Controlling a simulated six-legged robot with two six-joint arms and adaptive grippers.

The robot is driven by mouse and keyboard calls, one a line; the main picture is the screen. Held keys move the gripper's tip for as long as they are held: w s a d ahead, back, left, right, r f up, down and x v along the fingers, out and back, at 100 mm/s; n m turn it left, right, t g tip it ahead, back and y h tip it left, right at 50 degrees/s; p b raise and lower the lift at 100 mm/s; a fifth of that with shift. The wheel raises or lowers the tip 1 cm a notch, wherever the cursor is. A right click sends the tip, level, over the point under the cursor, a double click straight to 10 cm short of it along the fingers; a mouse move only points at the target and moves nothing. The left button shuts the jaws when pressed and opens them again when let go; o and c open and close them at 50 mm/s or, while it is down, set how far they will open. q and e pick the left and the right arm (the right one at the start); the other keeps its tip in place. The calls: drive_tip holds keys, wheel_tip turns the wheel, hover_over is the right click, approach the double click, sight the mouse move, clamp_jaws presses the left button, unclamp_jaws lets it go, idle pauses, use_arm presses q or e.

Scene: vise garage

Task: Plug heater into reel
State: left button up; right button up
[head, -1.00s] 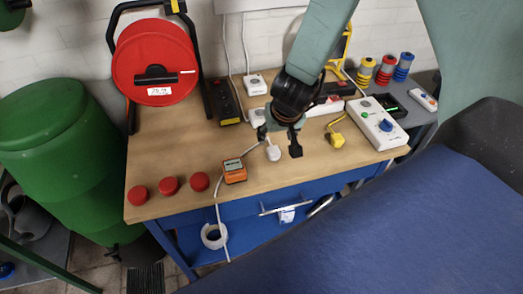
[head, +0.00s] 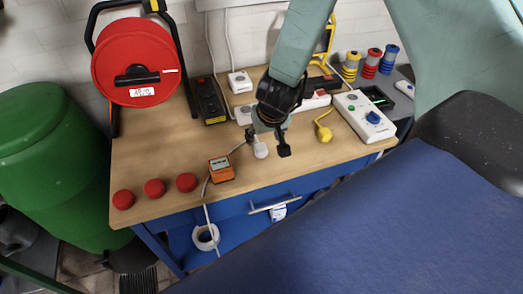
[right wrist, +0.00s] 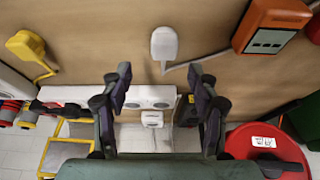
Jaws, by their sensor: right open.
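A white plug (head: 261,151) with a pale cord lies on the wooden bench; it also shows in the right wrist view (right wrist: 164,45). My right gripper (head: 267,143) is open and empty above it. In the right wrist view the plug is beyond the fingertips (right wrist: 160,78), between their lines and apart from both. The red cable reel (head: 113,70) stands in a black frame at the back left; it also shows in the right wrist view (right wrist: 285,148). I cannot make out open sockets on it. No heater is clearly recognisable. My left gripper is out of view.
An orange meter (head: 221,170) sits beside the cord. Several red knobs (head: 155,188) line the front edge. A yellow plug (head: 324,132), a white control box (head: 364,116) and a black power strip (head: 209,100) are on the bench. A green barrel (head: 45,150) stands left.

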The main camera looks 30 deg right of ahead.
sight(261, 147)
drive_tip(key=shift+s+f, duration=0.1)
drive_tip(key=shift+f, duration=0.15)
drive_tip(key=f+b, duration=0.2)
drive_tip(key=f, duration=0.2)
drive_tip(key=shift+w+a+b, duration=0.3)
drive_tip(key=shift+w+b, duration=0.1)
drive_tip(key=shift+w+d+f, duration=0.2)
drive_tip(key=shift+w+f, duration=0.1)
drive_tip(key=shift+f, duration=0.1)
drive_tip(key=shift+s+r, duration=0.15)
drive_tip(key=shift+a+r, duration=0.1)
drive_tip(key=shift+a, duration=0.05)
drive_tip(key=c, duration=1.1)
drive_tip(key=shift+c, duration=0.4)
